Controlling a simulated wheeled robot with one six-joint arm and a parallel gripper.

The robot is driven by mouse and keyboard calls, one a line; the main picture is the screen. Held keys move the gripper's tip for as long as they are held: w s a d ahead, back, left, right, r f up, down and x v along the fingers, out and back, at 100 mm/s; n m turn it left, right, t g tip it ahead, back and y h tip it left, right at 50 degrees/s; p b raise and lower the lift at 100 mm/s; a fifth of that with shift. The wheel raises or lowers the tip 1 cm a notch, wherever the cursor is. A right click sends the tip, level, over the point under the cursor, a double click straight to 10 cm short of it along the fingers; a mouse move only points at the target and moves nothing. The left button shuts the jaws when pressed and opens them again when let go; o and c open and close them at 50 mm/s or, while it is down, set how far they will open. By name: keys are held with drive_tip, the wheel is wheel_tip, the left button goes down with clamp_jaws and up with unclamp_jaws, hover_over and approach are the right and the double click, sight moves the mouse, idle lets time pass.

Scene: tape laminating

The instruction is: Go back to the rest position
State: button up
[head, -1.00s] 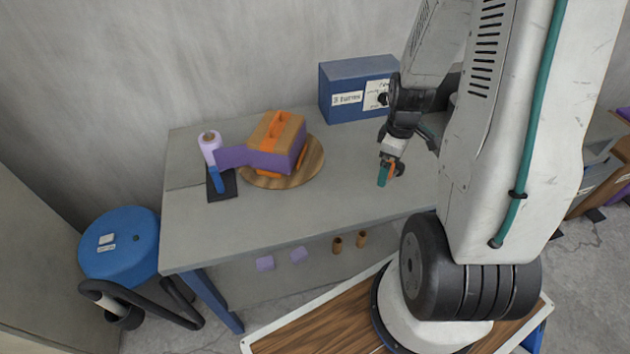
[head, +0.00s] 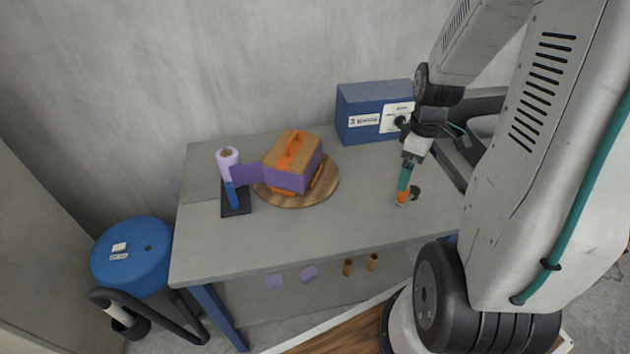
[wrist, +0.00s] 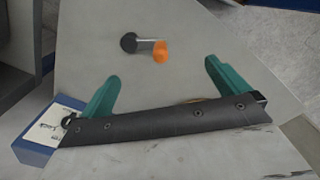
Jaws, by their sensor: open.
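My gripper (head: 405,186) hangs over the right part of the grey table (head: 215,248), to the right of the round wooden board. In the wrist view its two teal fingers (wrist: 168,86) stand wide apart with nothing held between them. A small tool with an orange end (wrist: 161,52) and a dark round end shows beyond the fingers. A block (head: 291,163) with a wooden top, orange strips and purple film around its sides sits on the round wooden board (head: 325,190). The purple film runs left to a lilac tape roll (head: 228,160) on a blue stand (head: 232,195).
A blue box (head: 362,103) with white labels stands at the table's back right. A blue drum (head: 133,255) with a black hose stands on the floor at left. Lilac blocks (head: 308,274) and brown cylinders (head: 373,262) lie below the tabletop. The front middle of the table is clear.

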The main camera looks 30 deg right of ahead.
drive_tip(key=shift+s+a+m+g, duration=0.3)
drive_tip(key=shift+s+m, duration=0.1)
drive_tip(key=shift+m, duration=0.3)
drive_tip(key=s+a+r+m+t, duration=0.1)
drive_tip(key=s+a+r+m, duration=0.1)
drive_tip(key=s+a+r, duration=0.4)
drive_tip(key=s+a+r+m+t, duration=0.1)
drive_tip(key=s+a+r+m, duration=0.2)
drive_tip(key=a+r, duration=0.9)
drive_tip(key=s+r, duration=0.2)
drive_tip(key=shift+s, duration=0.35)
